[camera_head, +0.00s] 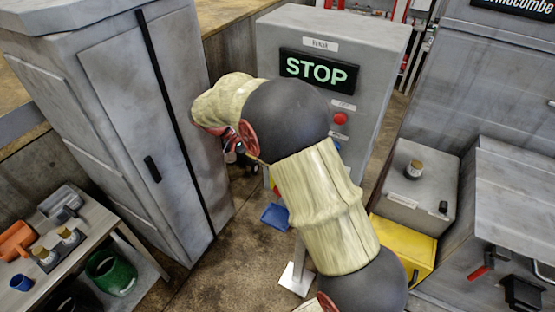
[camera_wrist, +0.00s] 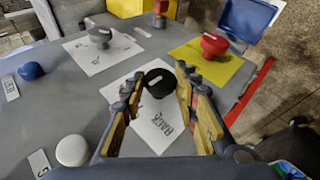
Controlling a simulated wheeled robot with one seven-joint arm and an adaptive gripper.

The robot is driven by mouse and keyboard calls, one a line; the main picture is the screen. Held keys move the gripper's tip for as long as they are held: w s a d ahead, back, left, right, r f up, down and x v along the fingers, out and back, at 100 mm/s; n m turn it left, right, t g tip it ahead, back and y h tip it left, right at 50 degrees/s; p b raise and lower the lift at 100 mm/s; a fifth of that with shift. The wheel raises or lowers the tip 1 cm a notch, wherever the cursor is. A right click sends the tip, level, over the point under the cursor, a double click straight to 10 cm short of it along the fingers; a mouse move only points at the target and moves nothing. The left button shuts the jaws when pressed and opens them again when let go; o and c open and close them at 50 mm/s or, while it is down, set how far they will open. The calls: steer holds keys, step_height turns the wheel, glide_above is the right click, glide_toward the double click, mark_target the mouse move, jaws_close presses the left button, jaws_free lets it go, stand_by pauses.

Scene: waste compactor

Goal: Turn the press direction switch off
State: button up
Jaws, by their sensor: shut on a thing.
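A black rotary knob (camera_wrist: 160,83) sits on a white label (camera_wrist: 150,122) on a grey control panel (camera_wrist: 95,108) in the wrist view. Part of the label reads like "BACK"; the rest is hidden or too small to read. My gripper (camera_wrist: 156,90) has one finger on each side of this knob and is shut on it. The white pointer mark on the knob runs slantwise. In the head view my arm covers most of the gripper and the panel front.
The panel also carries a red knob (camera_wrist: 214,46) on a yellow label, a grey knob (camera_wrist: 100,36), a blue button (camera_wrist: 31,71) and a white button (camera_wrist: 73,151). In the head view a grey cabinet (camera_head: 110,90) stands left, and a STOP box (camera_head: 375,60) stands behind my arm.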

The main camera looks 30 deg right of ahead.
steer(key=o, duration=1.1)
steer(key=shift+o, duration=0.3)
steer(key=v, duration=1.2)
steer(key=shift+a+f, duration=0.1)
